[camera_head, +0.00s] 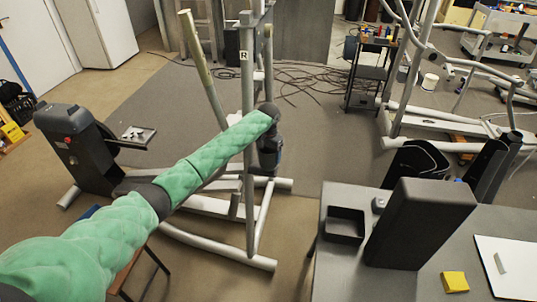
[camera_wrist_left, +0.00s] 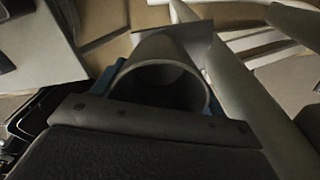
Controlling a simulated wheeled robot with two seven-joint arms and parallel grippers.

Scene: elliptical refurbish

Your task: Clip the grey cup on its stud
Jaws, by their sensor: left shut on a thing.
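My left gripper (camera_head: 269,157) hangs at the end of my green-sleeved arm, beside the upright frame of the elliptical machine (camera_head: 248,130). In the left wrist view, it is shut on the grey cup (camera_wrist_left: 165,88), a hollow round piece with its open mouth facing the camera. Parts of blue fingers show on both sides of the cup. In the head view the gripper hides most or all of the cup. I cannot make out the stud. My right gripper is not in view.
A grey table (camera_head: 340,270) at the lower right holds a tall black box (camera_head: 420,222), a small black tray (camera_head: 345,226), a yellow block (camera_head: 455,282) and a white board (camera_head: 508,268). A slanted pole (camera_head: 203,70) rises left of the frame. Cables (camera_head: 300,80) lie on the floor behind.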

